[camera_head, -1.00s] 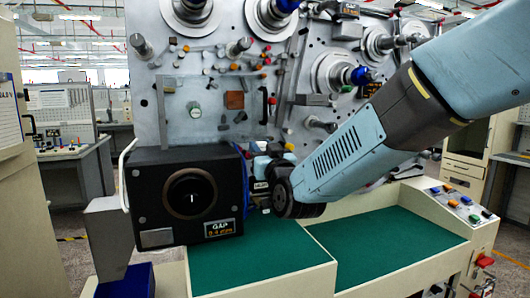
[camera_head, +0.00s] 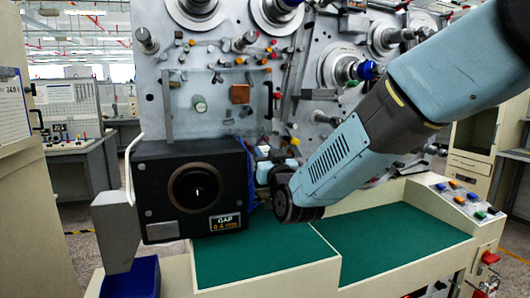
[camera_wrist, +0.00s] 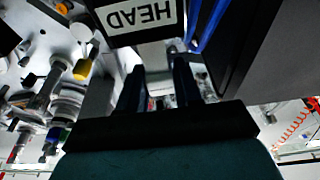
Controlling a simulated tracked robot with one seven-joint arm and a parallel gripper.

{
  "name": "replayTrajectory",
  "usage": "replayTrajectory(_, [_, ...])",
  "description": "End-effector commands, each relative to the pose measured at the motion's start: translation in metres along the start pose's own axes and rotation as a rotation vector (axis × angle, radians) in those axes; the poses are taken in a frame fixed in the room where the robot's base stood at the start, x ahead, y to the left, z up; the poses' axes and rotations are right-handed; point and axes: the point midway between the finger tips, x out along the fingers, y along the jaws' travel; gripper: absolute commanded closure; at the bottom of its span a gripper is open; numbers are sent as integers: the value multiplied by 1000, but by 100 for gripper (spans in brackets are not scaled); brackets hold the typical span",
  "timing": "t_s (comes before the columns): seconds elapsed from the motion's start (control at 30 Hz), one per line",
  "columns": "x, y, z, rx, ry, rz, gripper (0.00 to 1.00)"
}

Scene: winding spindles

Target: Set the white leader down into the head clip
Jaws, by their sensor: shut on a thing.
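My gripper (camera_wrist: 158,68) shows in the wrist view with its two dark fingers a little apart. A pale, light grey-white piece (camera_wrist: 155,54) shows between them, and I take it to be the white leader; its ends are not clear. A black plate with the label HEAD (camera_wrist: 139,15) is at the top of the wrist view, just beyond the fingers. The clip itself is not clearly seen. In the head view my wrist is right beside the black GAP box, and the fingers are hidden or too small to make out.
The black GAP box (camera_head: 160,206) stands close at the left of my wrist. Blue cable (camera_wrist: 208,28) runs near the fingers. The panel (camera_head: 214,82) behind carries several spindles and pegs. Green mats (camera_head: 395,243) are bare below. A blue bin (camera_head: 133,279) is at lower left.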

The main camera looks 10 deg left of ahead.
Motion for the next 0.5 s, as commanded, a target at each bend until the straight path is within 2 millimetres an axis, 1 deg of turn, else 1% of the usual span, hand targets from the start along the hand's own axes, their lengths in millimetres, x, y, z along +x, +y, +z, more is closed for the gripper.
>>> replayTrajectory(0.23, [0,0,0,0,0,0,84])
replayTrajectory(0.27, [0,0,0,0,0,0,64])
replayTrajectory(0.5, [0,0,0,0,0,0,41])
